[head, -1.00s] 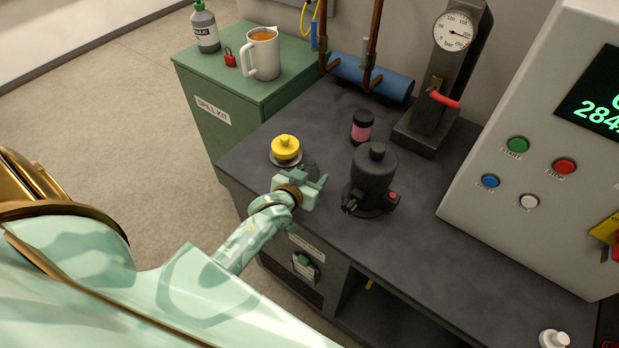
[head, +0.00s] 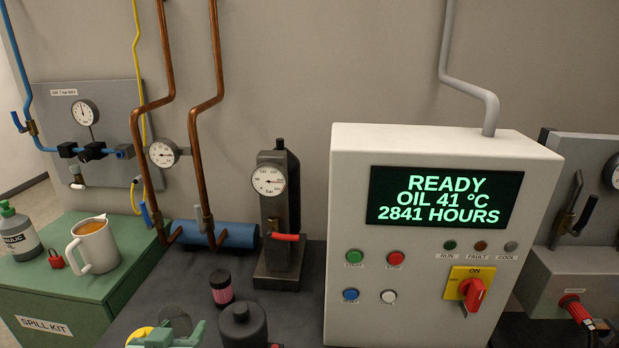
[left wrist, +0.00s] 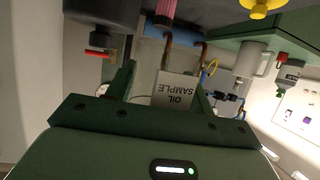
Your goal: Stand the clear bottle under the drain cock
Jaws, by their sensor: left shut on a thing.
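The clear bottle (head: 175,320) shows as a dim see-through shape at the bottom edge of the head view. My left gripper (head: 165,338) is shut on it, partly cut off by the frame. In the left wrist view, which is upside down, the bottle's white "OIL SAMPLE" label (left wrist: 175,93) is between the fingers. A grey post with a round gauge carries a red lever (head: 285,237), beyond the bottle to the right. No label names it the drain cock, so I cannot tell if it is. My right gripper is not in view.
A black knobbed pot (head: 241,327) stands right of the bottle, with a pink-banded jar (head: 222,288) behind. A yellow knob (head: 138,337) is left of the bottle. The control cabinet (head: 345,300) blocks the right. A jug (head: 94,245) stands on the green spill-kit cabinet (head: 60,312).

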